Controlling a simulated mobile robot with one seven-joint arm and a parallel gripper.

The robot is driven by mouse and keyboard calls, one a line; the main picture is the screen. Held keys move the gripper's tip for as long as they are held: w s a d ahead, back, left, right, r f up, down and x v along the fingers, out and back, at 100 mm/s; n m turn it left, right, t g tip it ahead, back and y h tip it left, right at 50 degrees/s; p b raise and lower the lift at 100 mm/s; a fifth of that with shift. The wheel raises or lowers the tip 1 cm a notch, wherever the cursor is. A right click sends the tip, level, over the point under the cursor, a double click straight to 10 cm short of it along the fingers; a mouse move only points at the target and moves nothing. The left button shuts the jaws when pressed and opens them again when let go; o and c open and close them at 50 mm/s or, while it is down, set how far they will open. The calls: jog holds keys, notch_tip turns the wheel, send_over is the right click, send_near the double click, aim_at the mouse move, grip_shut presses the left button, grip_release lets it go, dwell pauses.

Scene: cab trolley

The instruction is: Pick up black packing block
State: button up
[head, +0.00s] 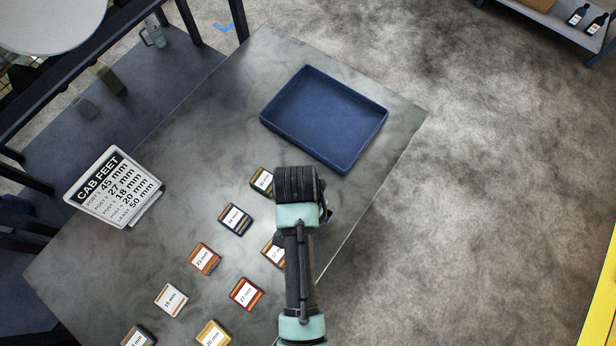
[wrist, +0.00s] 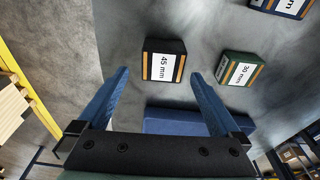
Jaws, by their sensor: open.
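The black packing block (wrist: 163,62), with a white "45 mm" label and orange stripes, lies on the grey table in the wrist view. My gripper (wrist: 160,75) is open, its two blue fingers apart on either side of the view. The block appears between and beyond the fingertips, with nothing held. In the head view my arm covers the place beside the green block, so the black block and my fingers are hidden there.
A green block (wrist: 240,70) labelled 30 mm lies close beside the black one. A blue tray (head: 324,118) stands empty at the table's far end. Several labelled blocks, including a dark blue one (head: 235,219), and a "CAB FEET" sign (head: 114,187) occupy the left.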

jog(key=shift+w+f, duration=0.15)
jog(key=shift+f, duration=1.05)
jog(key=shift+w+f, duration=0.1)
jog(key=shift+f, duration=1.1)
jog(key=shift+p, duration=0.3)
jog(key=c, duration=1.4)
jog(key=shift+r, duration=0.1)
